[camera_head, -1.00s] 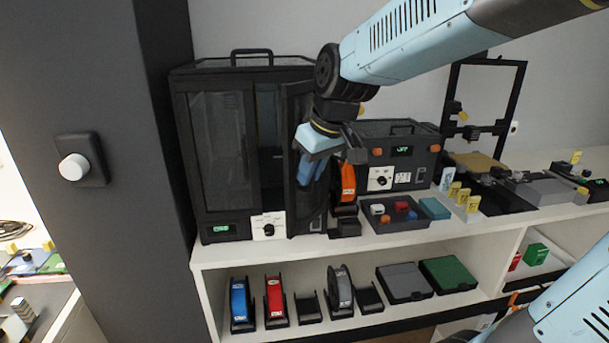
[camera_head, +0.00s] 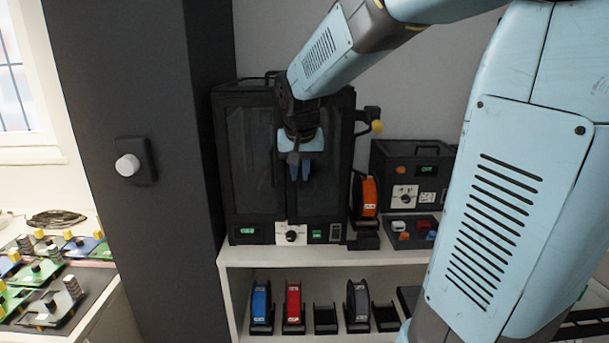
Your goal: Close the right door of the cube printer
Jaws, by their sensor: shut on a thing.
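The cube printer (camera_head: 262,96) is a black box cabinet with two dark glazed doors on a white shelf unit. Its left door (camera_head: 248,160) sits flat in the front. Its right door (camera_head: 328,165) now looks flush with the front, though my arm covers its upper part and I cannot tell if a thin gap remains.
An orange spool (camera_head: 369,196) stands close to the right of the printer. Beyond it are a black control box (camera_head: 425,160) and a tray of small coloured parts (camera_head: 405,225). A dark pillar (camera_head: 120,90) stands close on the left.

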